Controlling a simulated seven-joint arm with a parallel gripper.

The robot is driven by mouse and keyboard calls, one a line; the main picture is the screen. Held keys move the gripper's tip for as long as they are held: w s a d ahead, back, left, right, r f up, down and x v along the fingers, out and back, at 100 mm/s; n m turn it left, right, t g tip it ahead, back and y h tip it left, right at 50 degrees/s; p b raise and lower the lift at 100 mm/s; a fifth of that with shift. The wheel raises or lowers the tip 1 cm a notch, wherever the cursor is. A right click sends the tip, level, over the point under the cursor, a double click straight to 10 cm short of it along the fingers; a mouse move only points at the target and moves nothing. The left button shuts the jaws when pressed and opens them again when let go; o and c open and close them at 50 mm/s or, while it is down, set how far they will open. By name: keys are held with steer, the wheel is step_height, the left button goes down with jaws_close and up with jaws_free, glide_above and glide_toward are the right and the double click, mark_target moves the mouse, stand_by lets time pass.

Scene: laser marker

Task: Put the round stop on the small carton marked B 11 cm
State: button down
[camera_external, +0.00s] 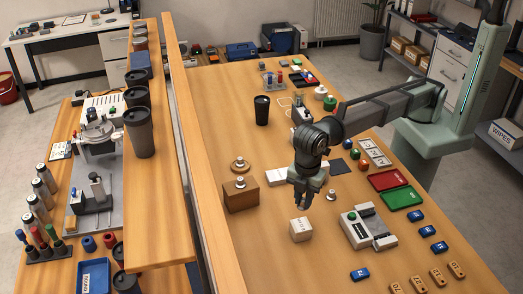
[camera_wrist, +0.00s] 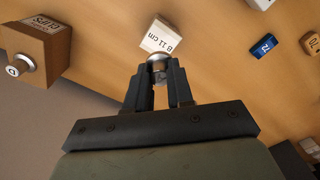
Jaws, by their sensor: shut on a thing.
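The small carton marked B 11 cm (camera_external: 300,229) is a white box on the table, just below my gripper (camera_external: 303,203) in the external view. In the wrist view its lettered face (camera_wrist: 163,36) shows past the fingertips. My gripper (camera_wrist: 159,76) is shut on a small silvery round piece, the round stop (camera_wrist: 158,61), which sticks out beyond the fingertips. In the wrist view the stop overlaps the carton's near edge; I cannot tell whether they touch. The fingers hide part of the stop.
A brown carton (camera_external: 241,196) with a silvery knob-like piece (camera_external: 240,182) on it stands left of my gripper. Another small silvery piece (camera_external: 331,194) lies to the right. A grey-white device (camera_external: 367,228) stands right of the small carton. Table in front of the carton is clear.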

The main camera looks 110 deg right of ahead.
mark_target(301, 225)
steer(key=shift+f, duration=3.8)
steer(key=shift+f, duration=0.1)
steer(key=c, duration=1)
jaws_free()
step_height(301, 225, up, 12)
steer(key=shift+r, duration=0.15)
